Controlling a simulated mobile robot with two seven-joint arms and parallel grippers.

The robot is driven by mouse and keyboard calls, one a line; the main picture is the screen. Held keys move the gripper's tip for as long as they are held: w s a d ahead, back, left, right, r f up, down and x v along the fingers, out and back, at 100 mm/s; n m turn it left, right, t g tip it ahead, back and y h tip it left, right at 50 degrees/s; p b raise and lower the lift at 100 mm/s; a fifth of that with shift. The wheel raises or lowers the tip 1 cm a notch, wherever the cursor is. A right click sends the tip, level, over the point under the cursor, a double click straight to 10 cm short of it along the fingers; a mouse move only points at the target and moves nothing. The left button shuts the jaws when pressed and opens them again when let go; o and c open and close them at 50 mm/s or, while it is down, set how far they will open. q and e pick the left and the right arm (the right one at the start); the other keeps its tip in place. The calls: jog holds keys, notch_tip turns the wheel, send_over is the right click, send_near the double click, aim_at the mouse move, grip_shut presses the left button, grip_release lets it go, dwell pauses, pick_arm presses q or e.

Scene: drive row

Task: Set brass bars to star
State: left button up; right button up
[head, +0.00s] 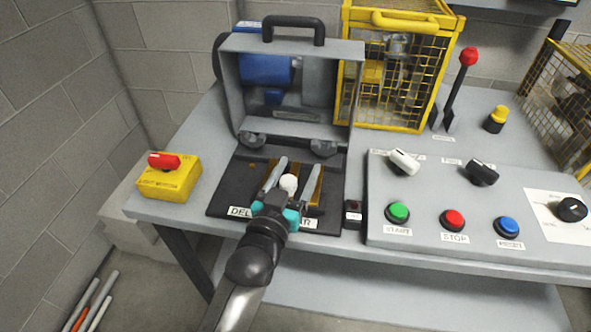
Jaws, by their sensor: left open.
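A black terminal board (225,197) lies on the bench below the open grey motor housing (233,95), with a front label reading "DEL…" and "…R", its middle hidden by my gripper. Two brass bars lie on it front to back and parallel: a left bar (268,172) and a right bar (319,186), both partly covered by my fingers. My left gripper (298,170) is over the board, its two grey fingers open and spread, one near each bar. A white round knob (289,184) shows between the fingers. Whether the fingers touch anything is unclear.
A yellow box with a red handle (166,176) stands left of the board. A control panel with a white-handled switch (404,162) and green, red and blue buttons is on the right. A yellow cage (395,75) and a red-knobbed lever (460,80) stand behind.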

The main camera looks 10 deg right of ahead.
pick_arm(q)
jog(key=shift+s+a, duration=0.35)
jog(key=shift+s, duration=0.15)
jog(key=p+v, duration=0.2)
jog(key=v, duration=0.3)
jog(key=shift+s+a, duration=0.1)
jog(key=shift+s, duration=0.2)
jog(key=shift+s+a, duration=0.15)
jog(key=shift+s, duration=0.2)
pick_arm(e)
jog(key=shift+s+a+r, duration=0.35)
jog(key=shift+s+r, duration=0.1)
jog(key=shift+s, duration=0.15)
jog(key=shift+s+a+r, duration=0.35)
jog(key=shift+s+r, duration=0.1)
jog(key=shift+s, duration=0.1)
